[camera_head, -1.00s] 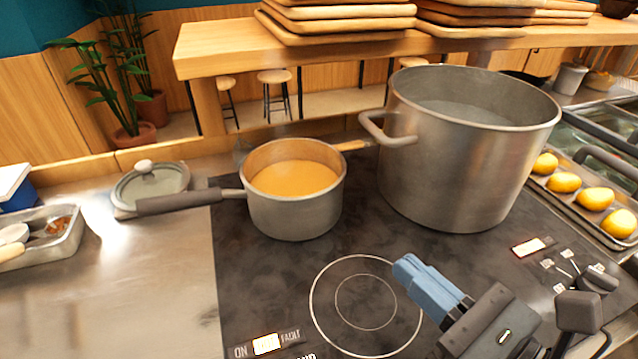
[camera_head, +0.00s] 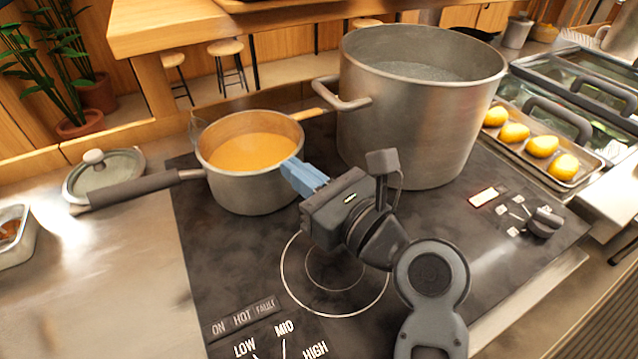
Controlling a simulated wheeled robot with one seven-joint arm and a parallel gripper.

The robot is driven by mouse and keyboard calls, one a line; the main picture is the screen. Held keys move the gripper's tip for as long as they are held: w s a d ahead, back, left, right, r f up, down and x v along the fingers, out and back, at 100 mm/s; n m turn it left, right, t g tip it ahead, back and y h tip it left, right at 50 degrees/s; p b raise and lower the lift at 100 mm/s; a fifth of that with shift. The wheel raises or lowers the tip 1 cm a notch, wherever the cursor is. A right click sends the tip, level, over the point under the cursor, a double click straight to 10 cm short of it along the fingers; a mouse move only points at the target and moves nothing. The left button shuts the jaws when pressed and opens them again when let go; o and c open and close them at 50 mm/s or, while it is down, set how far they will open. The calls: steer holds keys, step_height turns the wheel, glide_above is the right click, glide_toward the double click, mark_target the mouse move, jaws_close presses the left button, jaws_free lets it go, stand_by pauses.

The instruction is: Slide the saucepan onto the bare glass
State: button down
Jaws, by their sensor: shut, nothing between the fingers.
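The saucepan (camera_head: 255,192) is grey metal and holds orange soup (camera_head: 250,152). It stands at the back left of the black glass hob, its dark handle (camera_head: 135,190) pointing left over the steel counter. A wooden utensil handle (camera_head: 308,114) sticks out over its right rim. The bare glass (camera_head: 330,285) with a ringed burner mark lies in front of it, partly hidden by my arm. My gripper (camera_head: 290,172) has blue fingers, is shut and empty, and is at the saucepan's right side near the rim. I cannot tell whether it touches the wall.
A large stockpot (camera_head: 420,125) stands close behind and right of my gripper, its loop handle (camera_head: 340,92) reaching toward the saucepan. A glass lid (camera_head: 103,172) lies on the counter at left. A tray of yellow items (camera_head: 540,147) is at right.

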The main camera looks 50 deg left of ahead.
steer(key=shift+a, duration=0.2)
steer(key=a+p, duration=0.2)
steer(key=a, duration=0.2)
steer(key=shift+r+p, duration=0.2)
steer(key=shift+p, duration=0.1)
steer(key=shift+a+f, duration=0.15)
steer(key=shift+a, duration=0.25)
